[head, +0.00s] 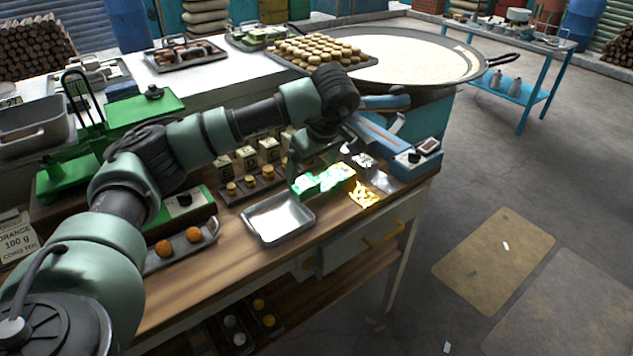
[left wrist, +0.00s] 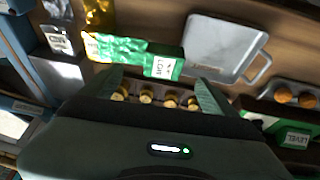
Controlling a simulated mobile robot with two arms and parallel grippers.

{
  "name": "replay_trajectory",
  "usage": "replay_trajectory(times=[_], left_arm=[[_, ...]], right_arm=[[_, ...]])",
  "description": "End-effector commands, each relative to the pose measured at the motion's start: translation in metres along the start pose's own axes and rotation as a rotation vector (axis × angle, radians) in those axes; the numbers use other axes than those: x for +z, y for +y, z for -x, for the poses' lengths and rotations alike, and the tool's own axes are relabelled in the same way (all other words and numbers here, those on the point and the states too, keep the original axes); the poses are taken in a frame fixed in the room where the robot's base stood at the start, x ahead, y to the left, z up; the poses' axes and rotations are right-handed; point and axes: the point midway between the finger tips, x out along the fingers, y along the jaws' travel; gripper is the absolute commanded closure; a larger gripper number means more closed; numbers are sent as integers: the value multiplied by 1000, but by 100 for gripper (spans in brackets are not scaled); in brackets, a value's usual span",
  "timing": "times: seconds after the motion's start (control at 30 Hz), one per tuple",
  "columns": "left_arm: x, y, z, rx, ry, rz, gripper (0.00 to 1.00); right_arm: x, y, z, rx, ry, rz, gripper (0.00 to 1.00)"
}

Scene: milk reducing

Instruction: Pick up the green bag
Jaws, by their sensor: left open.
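The green bag (head: 325,178) lies on the wooden table, shiny, with a pale label. I cannot tell whether a finger touches the bag. My right gripper is not in view.
A gold bag (head: 363,194) and a silver bag (head: 362,160) lie close by the green bag. An empty metal tray (head: 278,218) is to its left. A rack of brass weights (head: 250,184) and a green scale (head: 120,125) stand behind. A blue device (head: 405,155) is at the right.

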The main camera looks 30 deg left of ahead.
Motion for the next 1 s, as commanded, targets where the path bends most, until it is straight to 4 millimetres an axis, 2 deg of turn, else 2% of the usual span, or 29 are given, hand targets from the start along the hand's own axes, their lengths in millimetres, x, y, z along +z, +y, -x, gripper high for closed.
replay_trajectory(times=[0.23,0.4,0.53,0.83,0.87,1.0], left_arm=[[-2,-2,-26,-5,0,1,11],[-7,-7,-49,-6,-1,2,11],[-5,-6,-67,-3,-3,3,11],[-5,-5,-75,0,-2,3,11],[-5,-5,-75,0,-2,3,16],[-5,-5,-74,0,-2,3,55]], right_arm=[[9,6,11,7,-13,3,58],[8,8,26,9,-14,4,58],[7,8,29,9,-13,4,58],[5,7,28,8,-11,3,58],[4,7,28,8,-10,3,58],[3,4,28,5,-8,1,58]])
